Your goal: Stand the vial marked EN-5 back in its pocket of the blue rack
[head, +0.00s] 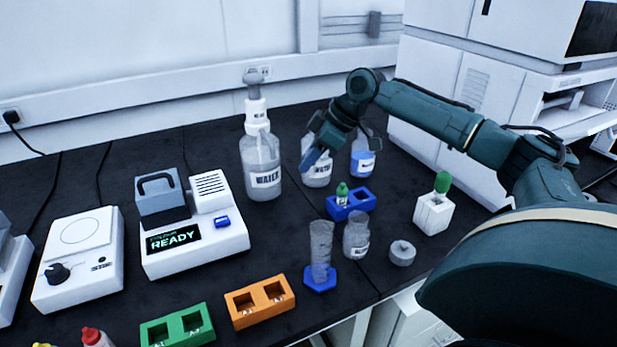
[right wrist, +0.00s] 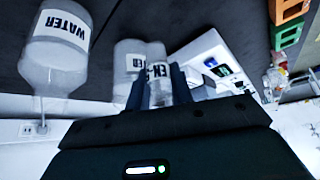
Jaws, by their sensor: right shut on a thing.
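My right gripper (head: 318,160) is up in front of the bottles at the back, above and to the left of the blue rack (head: 350,206). It is shut on a clear vial (right wrist: 158,82), seen between the fingers in the right wrist view. The vial's label shows "EN-"; the rest is hidden. The vial is hard to make out in the head view. The blue rack has a green-capped vial (head: 342,192) in its left pocket, and its right pocket looks empty. My left gripper is not in view.
In front of the rack are a beaker (head: 356,240), a cylinder (head: 320,250) and a grey round piece (head: 402,253). A white block (head: 433,215) stands right. Orange (head: 260,302) and green (head: 178,328) racks lie nearer.

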